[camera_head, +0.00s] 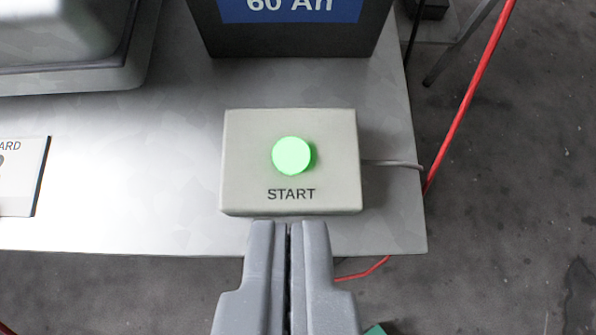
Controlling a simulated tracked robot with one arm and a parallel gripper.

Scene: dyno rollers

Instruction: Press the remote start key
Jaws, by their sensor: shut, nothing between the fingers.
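The start key is a round, bright green button (292,156) on top of a light grey box (245,185) marked START. The box sits near the front right corner of a metal bench top (130,185). A grey cable leaves its right side. My gripper (289,226) is shut and empty. Its fingertips show just below the front edge of the box in the picture, roughly in line with the button. I cannot tell their height above the bench.
A dark battery-like case (298,40) with a blue label reading 60 Ah stands behind the box. A grey housing (65,45) is at the upper left, a partly cut-off labelled plate (22,180) at the left. A red cable (470,90) runs past the bench's right edge.

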